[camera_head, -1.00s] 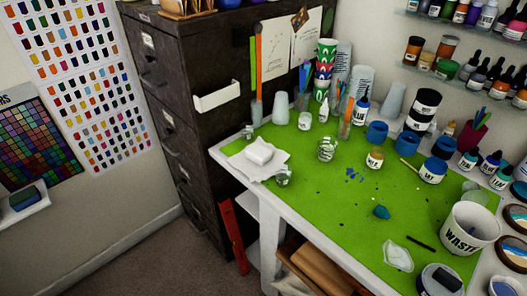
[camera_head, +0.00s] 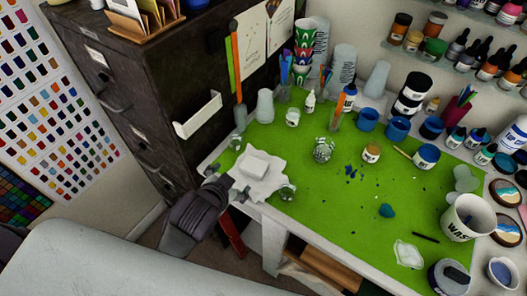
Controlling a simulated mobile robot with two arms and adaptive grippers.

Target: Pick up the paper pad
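A white paper pad (camera_head: 262,183) with uneven edges lies at the near left corner of the green mat, with a white block (camera_head: 254,164) on top of it. My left gripper (camera_head: 226,183) is at the pad's left corner, by the table edge. Its two dark fingertips look spread apart, one on each side of that corner. I cannot tell whether they touch the paper. My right gripper is not in view.
A glass cup (camera_head: 323,150) stands farther right. The dark cabinet (camera_head: 165,70) is close on the left. The middle of the green mat (camera_head: 325,205) is mostly clear.

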